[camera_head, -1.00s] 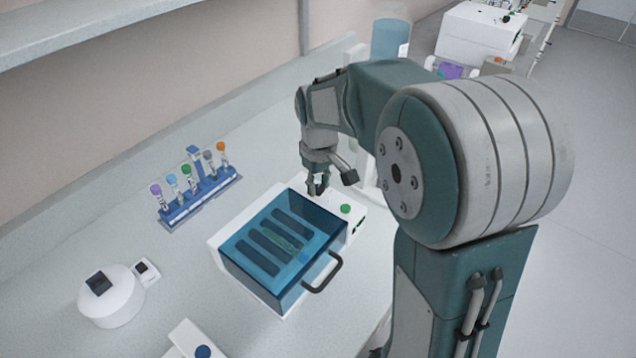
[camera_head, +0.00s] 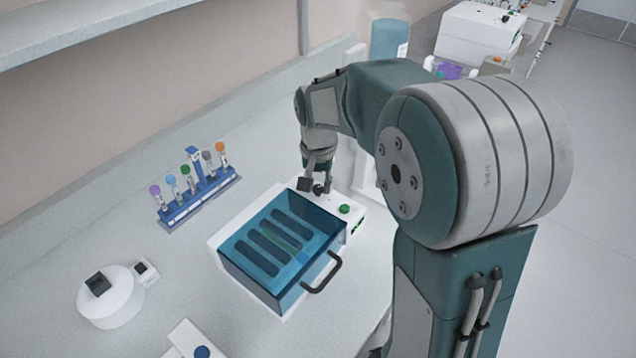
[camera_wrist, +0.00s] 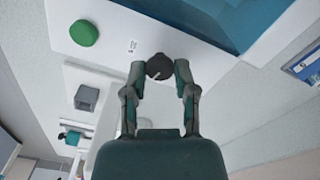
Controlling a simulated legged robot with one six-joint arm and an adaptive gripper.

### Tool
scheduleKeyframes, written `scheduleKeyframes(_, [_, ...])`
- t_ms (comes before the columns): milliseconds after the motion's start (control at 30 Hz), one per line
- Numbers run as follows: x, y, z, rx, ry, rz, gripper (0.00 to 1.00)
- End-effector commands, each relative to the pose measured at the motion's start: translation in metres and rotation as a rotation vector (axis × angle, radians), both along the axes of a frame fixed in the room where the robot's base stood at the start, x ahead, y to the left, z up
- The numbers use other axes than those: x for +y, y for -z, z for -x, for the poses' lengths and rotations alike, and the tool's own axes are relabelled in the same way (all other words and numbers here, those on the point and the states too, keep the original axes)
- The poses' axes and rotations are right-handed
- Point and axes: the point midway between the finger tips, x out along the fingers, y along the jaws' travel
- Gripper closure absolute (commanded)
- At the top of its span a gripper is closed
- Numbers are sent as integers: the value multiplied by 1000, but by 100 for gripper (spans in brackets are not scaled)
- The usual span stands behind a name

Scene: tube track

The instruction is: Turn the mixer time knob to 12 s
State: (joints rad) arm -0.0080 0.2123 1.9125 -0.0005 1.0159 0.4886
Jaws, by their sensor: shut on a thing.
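The mixer is a white box (camera_head: 219,243) with a blue see-through lid (camera_head: 262,272) and a dark handle, on the bench in the head view. The lid is down. Its time knob (camera_wrist: 159,66) is round and black with a pale pointer line, in the wrist view. My gripper (camera_wrist: 159,72) is shut on the knob, with one finger on each side. In the head view my gripper (camera_head: 315,189) points down at the panel behind the lid and hides the knob. The number the pointer is at cannot be read.
A green button (camera_head: 344,209) sits on the panel beside the knob; it also shows in the wrist view (camera_wrist: 84,33). A blue rack (camera_head: 199,193) with capped tubes stands to the left. A round white device (camera_head: 110,304) stands at the front left.

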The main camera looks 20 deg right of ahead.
Motion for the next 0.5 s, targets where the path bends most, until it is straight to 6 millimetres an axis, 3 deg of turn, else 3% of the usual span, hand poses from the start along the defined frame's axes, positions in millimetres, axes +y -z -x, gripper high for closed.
scheduleKeyframes(500, [1,1,1,3,193,-2,100])
